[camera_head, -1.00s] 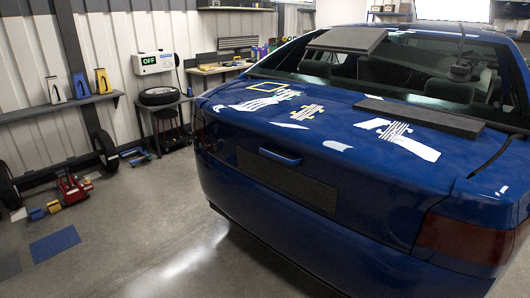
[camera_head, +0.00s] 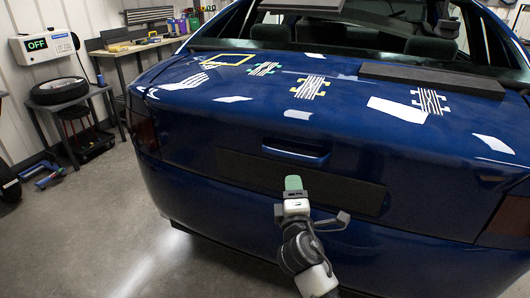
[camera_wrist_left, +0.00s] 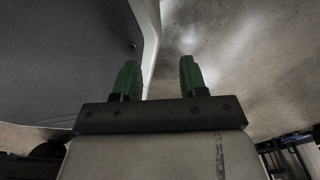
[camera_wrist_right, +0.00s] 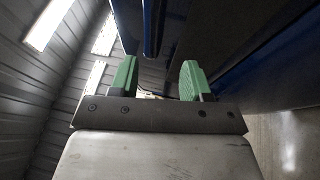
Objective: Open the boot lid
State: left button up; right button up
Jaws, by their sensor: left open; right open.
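The blue car's boot lid (camera_head: 250,108) is shut, with its rear edge facing me. A blue handle (camera_head: 295,152) sits on the lid's rear face, above a dark plate (camera_head: 345,193). My right gripper (camera_head: 293,184) is just below the handle in the head view, its green fingertip pointing up. In the right wrist view its fingers (camera_wrist_right: 158,80) are apart and empty; a blue bar (camera_wrist_right: 150,28), which looks like the handle, lies just ahead between them. My left gripper (camera_wrist_left: 157,78) is open and empty in the left wrist view, out of the head view.
A dark bar (camera_head: 432,79) lies on the lid, among several striped marks and white patches. At the left are a wall box reading OFF (camera_head: 43,46), a small table (camera_head: 70,93) with a tyre (camera_head: 58,91), and a workbench (camera_head: 135,48).

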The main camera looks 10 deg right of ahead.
aim_at(290, 158)
jog(key=w, duration=0.1)
jog(key=w+r, duration=0.1)
jog(key=w, duration=0.1)
jog(key=w+d+r, duration=0.1)
jog(key=shift+w+d+r, duration=0.1)
jog(key=shift+w, duration=0.3)
jog(key=x, duration=0.5)
pick_arm(q)
jog(key=shift+d+f, duration=0.1)
jog(key=shift+d, duration=0.25)
pick_arm(e)
jog(key=shift+w, duration=0.4)
jog(key=shift+c, duration=0.3)
grip_shut()
